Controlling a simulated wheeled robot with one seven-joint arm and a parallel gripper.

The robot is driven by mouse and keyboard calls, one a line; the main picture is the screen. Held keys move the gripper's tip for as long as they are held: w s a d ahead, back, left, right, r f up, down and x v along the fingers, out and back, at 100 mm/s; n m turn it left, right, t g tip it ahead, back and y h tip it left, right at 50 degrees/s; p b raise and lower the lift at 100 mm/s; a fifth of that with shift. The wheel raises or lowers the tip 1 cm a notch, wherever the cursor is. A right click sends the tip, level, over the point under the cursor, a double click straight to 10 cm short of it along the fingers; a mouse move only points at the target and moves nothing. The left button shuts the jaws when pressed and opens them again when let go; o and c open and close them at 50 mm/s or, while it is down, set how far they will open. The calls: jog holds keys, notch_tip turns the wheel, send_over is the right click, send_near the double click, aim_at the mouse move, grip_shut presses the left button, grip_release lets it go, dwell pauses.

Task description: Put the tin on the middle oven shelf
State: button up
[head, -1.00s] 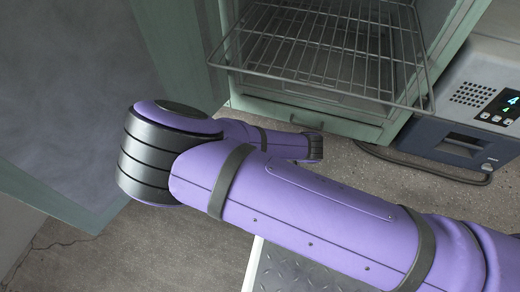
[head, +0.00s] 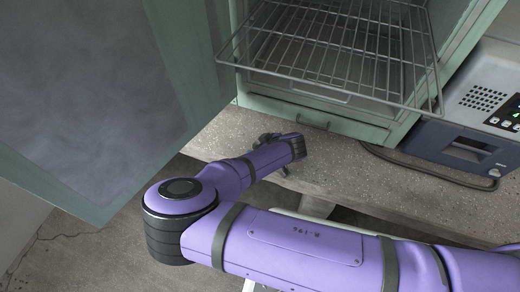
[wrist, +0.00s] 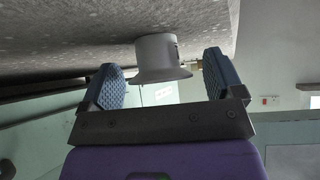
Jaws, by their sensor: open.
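My gripper (wrist: 165,78) is open in the wrist view, its two blue ridged fingers apart. A grey flared piece (wrist: 158,55) with a small brass part at its side shows between and beyond the fingers, against the concrete. I cannot tell whether it is gripped or what it is. No tin can be made out in either view. In the head view my gripper (head: 268,140) is mostly hidden behind my wrist, low at the bench in front of the oven. The green oven (head: 310,118) is open, with a wire shelf (head: 335,55) jutting out; lower shelves are hard to separate.
The oven door (head: 90,90) stands wide open at the left. A blue and grey device (head: 470,145) with a green display sits right of the oven, a dark cable (head: 420,172) in front. The concrete bench (head: 350,175) strip before the oven looks mostly clear.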

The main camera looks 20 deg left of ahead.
jog(key=shift+w+a+f, duration=0.1)
jog(key=shift+a+f, duration=0.05)
jog(key=shift+f, duration=0.05)
jog(key=c, duration=1.1)
jog(key=shift+r, duration=0.2)
